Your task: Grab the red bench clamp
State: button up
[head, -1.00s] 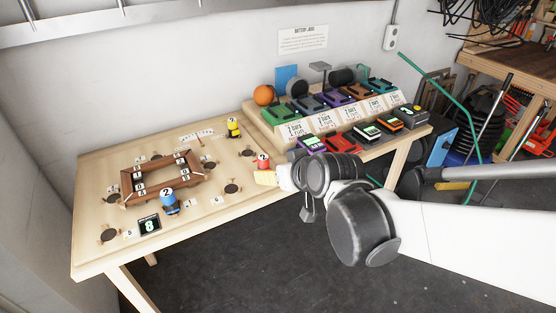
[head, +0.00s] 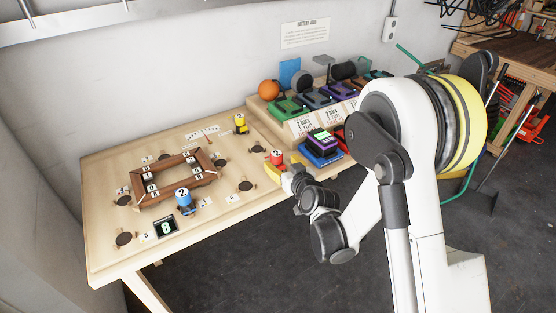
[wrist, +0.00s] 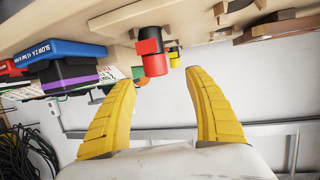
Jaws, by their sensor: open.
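The red bench clamp (head: 277,158), marked 2, stands upright near the front edge of the wooden workbench. In the wrist view, where the scene appears upside down, the red clamp (wrist: 153,62) with its black band shows just beyond the gap between the yellow fingertips. My gripper (head: 272,172) is right beside it at the bench edge; it also shows in the wrist view (wrist: 160,78), open with nothing between its fingers. I cannot tell whether a finger touches the clamp.
A yellow clamp (head: 240,125) stands behind and a blue clamp (head: 184,202) at the front left. A brown wooden frame (head: 147,201) lies on the bench. A blue battery (head: 320,155) with a purple-and-black one on it is close right of my gripper. The charger rack (head: 265,115) stands behind.

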aim_at(277, 155)
jog(key=x, duration=0.2)
jog(key=b+x, duration=0.1)
jog(key=x, duration=0.1)
jog(key=b+x, duration=0.1)
jog(key=x, duration=0.1)
jog(key=shift+w+d+r, duration=0.2)
jog(key=shift+w+d, duration=0.05)
jog(key=shift+w, duration=0.1)
grip_shut()
